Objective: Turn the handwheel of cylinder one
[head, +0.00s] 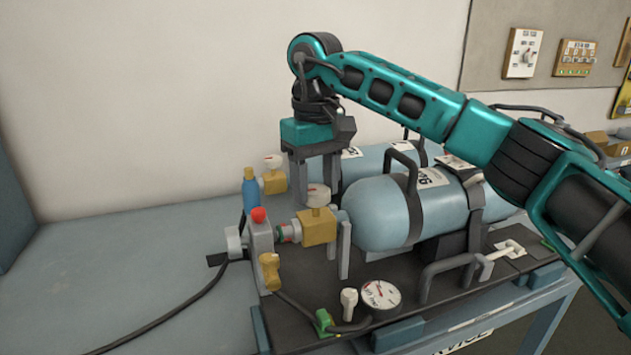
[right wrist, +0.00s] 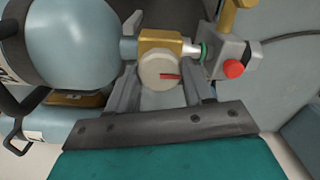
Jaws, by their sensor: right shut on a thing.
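Two pale blue cylinders lie side by side on a dark board. The near cylinder (head: 385,212) has a brass valve (head: 318,228) with a round off-white handwheel (head: 318,196) on top. In the right wrist view this handwheel (right wrist: 160,71) shows a red mark. My right gripper (head: 314,185) points down from above, its fingers on either side of this handwheel and shut on it. The far cylinder (head: 362,165) has a similar handwheel (head: 272,161), left of my fingers. I cannot read which cylinder is number one. My left gripper is out of view.
A grey block with a red knob (head: 258,214) and a blue fitting (head: 250,190) stand left of the valves.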

